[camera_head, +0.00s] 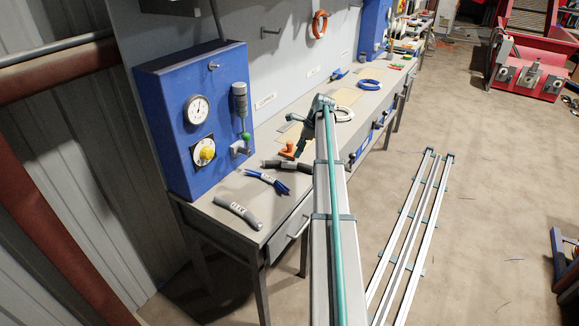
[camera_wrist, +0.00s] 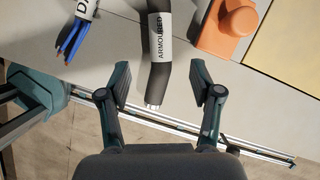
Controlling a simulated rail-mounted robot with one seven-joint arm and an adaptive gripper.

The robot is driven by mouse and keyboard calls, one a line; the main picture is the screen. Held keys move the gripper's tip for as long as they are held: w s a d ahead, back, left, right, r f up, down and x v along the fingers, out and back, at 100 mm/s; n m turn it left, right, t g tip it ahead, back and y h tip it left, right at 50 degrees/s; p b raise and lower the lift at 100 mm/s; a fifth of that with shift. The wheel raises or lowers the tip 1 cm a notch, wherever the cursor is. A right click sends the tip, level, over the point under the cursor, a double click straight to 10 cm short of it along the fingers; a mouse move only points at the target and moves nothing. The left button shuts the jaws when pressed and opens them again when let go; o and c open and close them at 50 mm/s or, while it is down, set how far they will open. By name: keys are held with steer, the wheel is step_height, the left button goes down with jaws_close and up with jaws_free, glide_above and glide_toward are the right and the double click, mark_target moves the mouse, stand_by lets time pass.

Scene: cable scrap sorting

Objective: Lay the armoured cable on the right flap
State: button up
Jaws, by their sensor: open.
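The armoured cable (camera_wrist: 155,82) is a short, dark, slightly bent length with a white label reading ARMOURED. In the head view the dark cable (camera_head: 281,164) lies on the bench. My gripper (camera_wrist: 164,78) is open and empty in the wrist view. The cable's near end shows between its two fingers, with a gap on both sides; I cannot tell the height between them. In the head view my arm hides part of the bench and the gripper is not clear. A pale yellow panel (camera_wrist: 289,48) lies at the right in the wrist view; I cannot tell if it is the right flap.
An orange block (camera_wrist: 229,28) is close right of the cable. A blue-stranded cable (camera_wrist: 72,37) lies to its left. A grey labelled cable (camera_head: 238,212) lies near the bench's front end. A blue gauge box (camera_head: 180,95) stands behind. White and blue coils lie farther along the bench.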

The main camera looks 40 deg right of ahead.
mark_target(289, 166)
steer(key=shift+w+p+x, duration=0.2)
steer(key=shift+p+x, duration=1.1)
steer(key=shift+x, duration=3.05)
steer(key=shift+r, duration=0.15)
jaws_close()
